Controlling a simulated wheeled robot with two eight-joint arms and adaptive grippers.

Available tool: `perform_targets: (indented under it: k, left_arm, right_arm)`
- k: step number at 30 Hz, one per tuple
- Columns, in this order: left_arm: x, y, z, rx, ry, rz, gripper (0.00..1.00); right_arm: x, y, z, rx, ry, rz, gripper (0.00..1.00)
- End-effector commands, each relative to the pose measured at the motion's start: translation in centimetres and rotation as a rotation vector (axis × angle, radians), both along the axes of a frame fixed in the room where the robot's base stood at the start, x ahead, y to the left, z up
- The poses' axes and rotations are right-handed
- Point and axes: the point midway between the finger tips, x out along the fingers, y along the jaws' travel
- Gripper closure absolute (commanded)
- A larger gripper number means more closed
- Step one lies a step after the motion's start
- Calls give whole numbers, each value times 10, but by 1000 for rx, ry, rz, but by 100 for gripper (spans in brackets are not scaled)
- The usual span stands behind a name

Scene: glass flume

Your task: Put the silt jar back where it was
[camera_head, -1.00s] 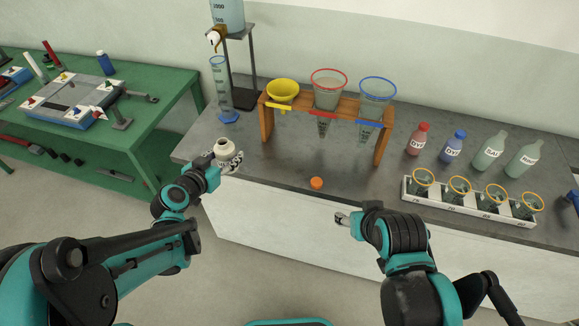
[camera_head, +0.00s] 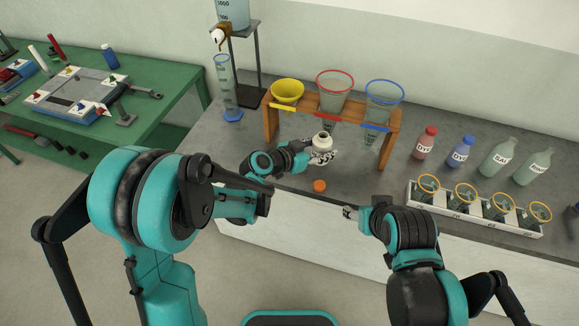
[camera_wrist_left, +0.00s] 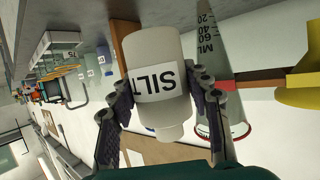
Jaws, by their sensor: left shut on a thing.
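The silt jar (camera_head: 322,142) is a small white jar with its open mouth up and no lid on it. In the left wrist view the jar (camera_wrist_left: 152,55) shows its SILT label between the fingers. My left gripper (camera_head: 321,157) is shut on it, in front of the wooden funnel rack. Whether the jar's base touches the bench is hidden. An orange cap (camera_head: 319,186) lies on the grey bench just in front of the jar. My right gripper (camera_head: 350,212) is near the bench's front edge, apart from the jar; its fingers are too small to read.
The wooden rack (camera_head: 270,122) holds a yellow funnel (camera_head: 288,91), a red-rimmed cone and a blue-rimmed cone. A measuring cylinder (camera_head: 227,85) stands left. Bottles, including a red one (camera_head: 425,143), and a white tray of cups (camera_head: 478,222) stand right. Bench left of the jar looks clear.

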Motion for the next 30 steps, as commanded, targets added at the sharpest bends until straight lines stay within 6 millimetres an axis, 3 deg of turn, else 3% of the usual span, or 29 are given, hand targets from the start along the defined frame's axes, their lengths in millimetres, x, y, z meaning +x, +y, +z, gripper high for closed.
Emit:
perform_targets:
  k: [2,5,12,18,24,30]
  left_arm:
    - [1,-4,-4,0,0,-12,90]
    - [7,7,-14,-2,1,-14,90]
    - [32,60,-49,-2,0,-11,90]
    - [47,90,-68,-1,0,-14,90]
    - [50,97,-77,-2,1,-17,90]
    - [49,96,-107,-1,0,-17,90]
  right_arm:
    - [0,0,-1,0,0,0,44]
    - [0,0,-6,0,0,0,44]
    - [0,0,-23,0,0,0,44]
    - [0,0,-31,0,0,0,44]
    - [0,0,-34,0,0,0,44]
    - [0,0,-47,0,0,0,44]
